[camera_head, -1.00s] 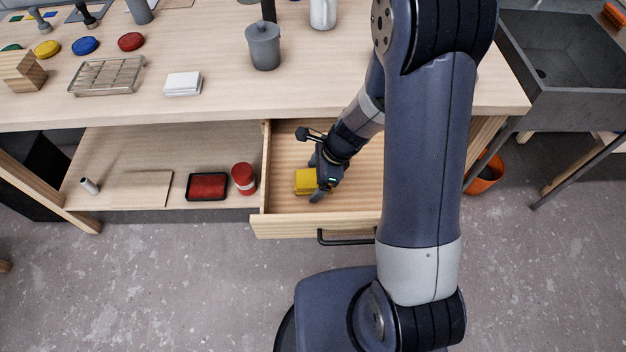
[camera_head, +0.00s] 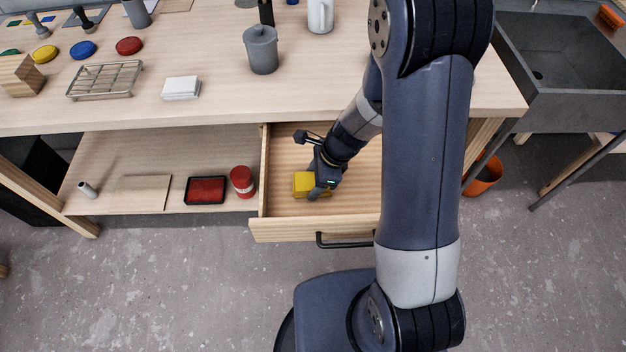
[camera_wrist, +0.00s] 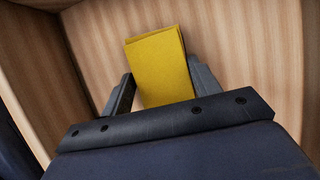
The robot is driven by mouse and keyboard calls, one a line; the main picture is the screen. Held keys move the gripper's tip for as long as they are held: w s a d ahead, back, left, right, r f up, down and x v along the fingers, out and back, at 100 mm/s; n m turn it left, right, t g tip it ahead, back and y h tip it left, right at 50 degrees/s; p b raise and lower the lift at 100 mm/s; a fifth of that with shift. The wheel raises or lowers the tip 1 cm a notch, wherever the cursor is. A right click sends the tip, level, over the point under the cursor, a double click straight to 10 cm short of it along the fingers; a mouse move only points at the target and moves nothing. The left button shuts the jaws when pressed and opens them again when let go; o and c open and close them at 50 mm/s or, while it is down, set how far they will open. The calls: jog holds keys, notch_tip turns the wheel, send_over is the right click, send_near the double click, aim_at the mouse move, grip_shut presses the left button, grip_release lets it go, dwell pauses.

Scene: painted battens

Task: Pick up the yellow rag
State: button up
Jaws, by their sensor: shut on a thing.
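The yellow rag (camera_head: 303,183) is a folded block inside the open wooden drawer (camera_head: 285,231), near its left side. My gripper (camera_head: 319,189) reaches down into the drawer and is shut on the rag. In the wrist view the rag (camera_wrist: 160,68) sits between the two dark fingers of my gripper (camera_wrist: 160,92), one at each side. The drawer's wooden walls and floor surround it. I cannot tell whether the rag is clear of the drawer floor.
The workbench top (camera_head: 215,105) overhangs the back of the drawer. A red tin (camera_head: 242,182) and a red pad in a black tray (camera_head: 205,190) stand on the shelf to the left. An orange bucket (camera_head: 484,176) is on the right. The drawer handle (camera_head: 345,242) juts out in front.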

notch_tip(320, 180, up, 10)
jog(key=p, duration=0.1)
jog(key=shift+r, duration=0.2)
jog(key=o, duration=0.3)
jog(key=shift+c, duration=1.1)
